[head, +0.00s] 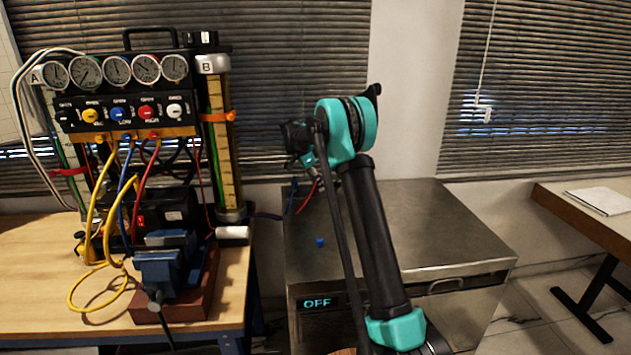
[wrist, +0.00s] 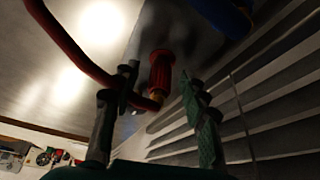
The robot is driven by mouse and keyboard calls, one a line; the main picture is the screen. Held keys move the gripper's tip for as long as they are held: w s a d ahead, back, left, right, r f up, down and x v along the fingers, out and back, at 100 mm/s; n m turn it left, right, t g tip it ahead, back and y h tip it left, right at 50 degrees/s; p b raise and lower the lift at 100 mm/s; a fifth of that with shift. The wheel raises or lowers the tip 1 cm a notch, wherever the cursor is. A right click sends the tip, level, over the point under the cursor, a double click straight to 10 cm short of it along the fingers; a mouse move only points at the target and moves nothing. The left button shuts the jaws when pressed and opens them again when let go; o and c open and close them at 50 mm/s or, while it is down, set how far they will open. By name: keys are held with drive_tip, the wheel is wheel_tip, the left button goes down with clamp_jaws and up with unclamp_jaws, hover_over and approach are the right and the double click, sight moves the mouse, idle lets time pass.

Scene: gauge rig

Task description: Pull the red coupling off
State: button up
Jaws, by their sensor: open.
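The red coupling (wrist: 161,72) is a ribbed red cylinder in the middle of the wrist view, with a brass-coloured end. A red hose (wrist: 75,45) runs in from the upper left and curves close to that end; the joint itself is dark. My gripper (wrist: 165,98) is open, with one finger left of the coupling and one to its right. Contact cannot be made out. In the head view the red hose (head: 307,197) hangs below my arm's dark wrist; the coupling cannot be told apart there.
A blue part (wrist: 222,14) is near the top right of the wrist view. In the head view, a small blue piece (head: 320,242) lies on the metal cabinet (head: 445,225). The gauge panel (head: 118,70) and blue vise (head: 160,268) stand on the wooden bench at left.

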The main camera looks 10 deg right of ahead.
clamp_jaws()
drive_tip(key=c, duration=0.6)
unclamp_jaws()
clamp_jaws()
drive_tip(key=shift+r, duration=0.15)
drive_tip(key=shift+r, duration=2.4)
